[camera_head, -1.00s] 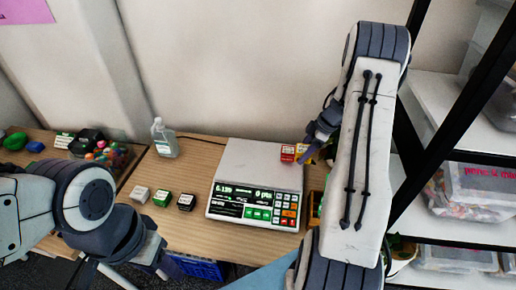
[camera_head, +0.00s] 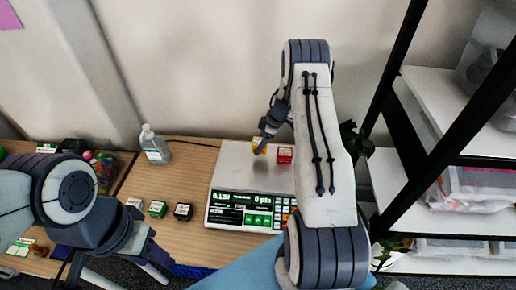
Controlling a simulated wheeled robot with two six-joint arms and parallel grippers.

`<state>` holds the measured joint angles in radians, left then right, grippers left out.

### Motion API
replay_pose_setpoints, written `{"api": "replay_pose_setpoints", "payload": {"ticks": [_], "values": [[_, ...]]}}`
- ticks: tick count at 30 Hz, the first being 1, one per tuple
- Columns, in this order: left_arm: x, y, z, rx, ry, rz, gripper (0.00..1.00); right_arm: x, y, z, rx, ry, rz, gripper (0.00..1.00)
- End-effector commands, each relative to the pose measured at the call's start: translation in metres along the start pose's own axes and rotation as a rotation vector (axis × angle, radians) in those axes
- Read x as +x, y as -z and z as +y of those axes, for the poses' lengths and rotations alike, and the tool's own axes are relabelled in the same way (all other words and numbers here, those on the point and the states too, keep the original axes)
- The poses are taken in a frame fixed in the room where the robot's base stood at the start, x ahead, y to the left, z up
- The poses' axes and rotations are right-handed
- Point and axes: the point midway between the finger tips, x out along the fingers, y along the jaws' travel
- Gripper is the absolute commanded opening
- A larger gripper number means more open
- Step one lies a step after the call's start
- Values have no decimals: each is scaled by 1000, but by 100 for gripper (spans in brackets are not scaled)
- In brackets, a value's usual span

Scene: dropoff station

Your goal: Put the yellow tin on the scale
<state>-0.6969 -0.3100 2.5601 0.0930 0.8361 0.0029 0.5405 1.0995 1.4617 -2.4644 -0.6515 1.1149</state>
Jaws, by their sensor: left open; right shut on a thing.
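The scale (camera_head: 228,178) stands on the wooden table, a light flat plate with a lit display and keypad along its front. The yellow tin (camera_head: 259,147) is at my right gripper (camera_head: 262,146), over the back middle of the scale's plate. My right gripper is shut on it and partly hides it. I cannot tell whether the tin touches the plate. A red tin (camera_head: 285,155) sits on the plate, just right of the yellow tin. My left gripper (camera_head: 158,265) is open and empty at the table's front edge, low on the left.
White (camera_head: 135,203), green (camera_head: 158,209) and black (camera_head: 183,212) tins stand in a row left of the scale. A clear bottle (camera_head: 155,145) stands behind them. A bin of colourful items (camera_head: 104,165) is at the left. Shelving (camera_head: 420,205) rises at the right.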

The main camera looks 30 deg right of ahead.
Motion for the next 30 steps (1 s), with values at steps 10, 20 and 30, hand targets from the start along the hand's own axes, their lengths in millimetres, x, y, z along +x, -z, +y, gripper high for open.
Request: {"api": "replay_pose_setpoints", "payload": {"ticks": [10,20,30], "values": [[-16,1,1,2,0,0,50,33,-7,2,3,2,0,11],[-17,1,1,3,0,0,50,44,-12,3,1,-1,0,11],[-15,1,1,2,0,0,50,47,-13,3,1,-1,0,100]]}}
